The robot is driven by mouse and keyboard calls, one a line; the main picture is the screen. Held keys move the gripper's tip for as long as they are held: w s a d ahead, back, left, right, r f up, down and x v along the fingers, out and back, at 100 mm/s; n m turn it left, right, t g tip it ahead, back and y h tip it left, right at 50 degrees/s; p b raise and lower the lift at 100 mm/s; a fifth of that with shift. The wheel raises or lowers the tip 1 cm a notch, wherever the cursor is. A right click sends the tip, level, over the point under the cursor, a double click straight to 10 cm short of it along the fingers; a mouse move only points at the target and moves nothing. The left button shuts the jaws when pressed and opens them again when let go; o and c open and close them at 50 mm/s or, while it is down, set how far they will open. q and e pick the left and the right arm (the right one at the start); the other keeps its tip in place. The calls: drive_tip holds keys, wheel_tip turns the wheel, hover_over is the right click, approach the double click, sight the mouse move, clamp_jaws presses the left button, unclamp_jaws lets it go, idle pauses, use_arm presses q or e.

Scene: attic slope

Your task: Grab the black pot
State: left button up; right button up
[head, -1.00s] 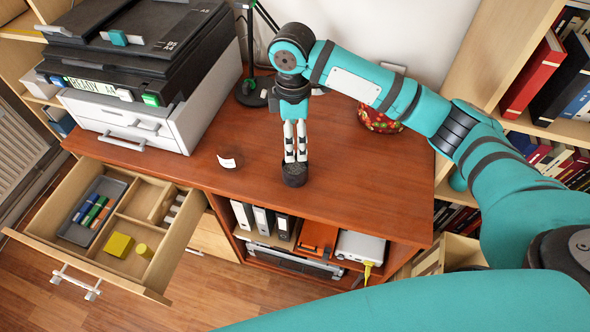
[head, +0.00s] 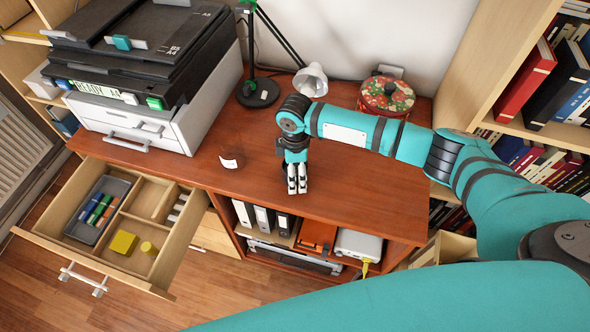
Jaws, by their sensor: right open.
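My right gripper (head: 297,190) reaches down over the reddish-brown desk top (head: 350,190), its pale fingers close together in the picture and pointing toward the front edge. The black pot does not show clearly now; the gripper and wrist cover the area where it stood. A small dark shape (head: 280,147) shows at the left side of the gripper. I cannot tell whether it is the pot or part of the gripper. Nothing is visibly held between the fingertips. My left gripper is out of view.
A printer (head: 140,60) fills the desk's left end. A desk lamp (head: 311,80) and a red floral tin (head: 387,97) stand behind the arm. An open drawer (head: 125,225) juts out at front left. The desk's right side is clear.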

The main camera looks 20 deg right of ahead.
drive_tip(key=c, duration=1.3)
drive_tip(key=shift+r, duration=0.1)
drive_tip(key=shift+r+b, duration=0.6)
drive_tip(key=shift+r, duration=1.05)
drive_tip(key=s+a+r+b, duration=0.1)
drive_tip(key=s+a+b, duration=0.1)
drive_tip(key=s+a, duration=0.9)
drive_tip(key=shift+a+r+b, duration=0.25)
drive_tip(key=shift+b, duration=0.15)
